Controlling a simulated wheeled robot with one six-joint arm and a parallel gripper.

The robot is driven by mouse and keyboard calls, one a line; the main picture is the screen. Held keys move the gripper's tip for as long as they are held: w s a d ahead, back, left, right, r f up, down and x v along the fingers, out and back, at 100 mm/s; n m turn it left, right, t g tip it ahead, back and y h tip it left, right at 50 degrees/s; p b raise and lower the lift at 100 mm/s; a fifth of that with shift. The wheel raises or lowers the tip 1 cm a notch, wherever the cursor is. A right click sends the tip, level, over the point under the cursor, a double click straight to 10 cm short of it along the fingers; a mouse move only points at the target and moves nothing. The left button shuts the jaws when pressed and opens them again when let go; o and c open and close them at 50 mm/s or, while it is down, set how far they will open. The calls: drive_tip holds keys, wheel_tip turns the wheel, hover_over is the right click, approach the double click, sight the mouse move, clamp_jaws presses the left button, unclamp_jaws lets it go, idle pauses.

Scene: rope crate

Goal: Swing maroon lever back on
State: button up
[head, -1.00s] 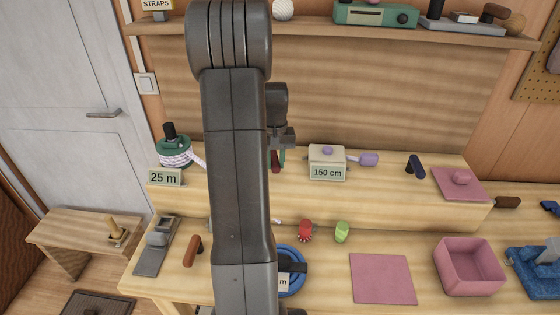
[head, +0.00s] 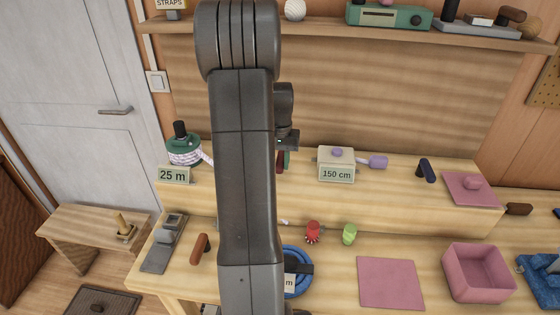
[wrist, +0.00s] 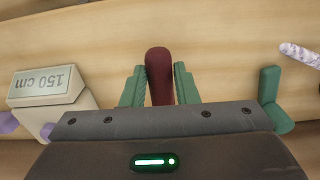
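The maroon lever (wrist: 159,75) stands between my gripper's two green fingers in the wrist view, with a finger close against each side and no clear gap. My gripper (wrist: 160,84) appears shut on it. In the head view a small piece of the maroon lever (head: 279,163) shows beside my arm, below the wrist, with a green finger (head: 287,159) next to it. My arm hides the lever's base and much of the raised bench step there.
A green post (wrist: 270,92) stands right of my gripper in the wrist view, near a pale rope (wrist: 300,54). The 150 cm box (head: 336,160) is close to my gripper. The 25 m reel (head: 184,148) stands left of my arm. A pink crate (head: 478,285) is at right.

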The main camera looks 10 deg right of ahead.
drive_tip(key=o, duration=0.4)
drive_tip(key=shift+c, duration=0.2)
drive_tip(key=shift+r, duration=0.1)
wheel_tip(320, 180, up, 14)
drive_tip(key=b, duration=0.1)
drive_tip(key=shift+f, duration=0.2)
drive_tip(key=shift+f, duration=0.1)
wheel_tip(320, 180, down, 14)
drive_tip(key=shift+r+p, duration=0.15)
drive_tip(key=shift+p, duration=0.4)
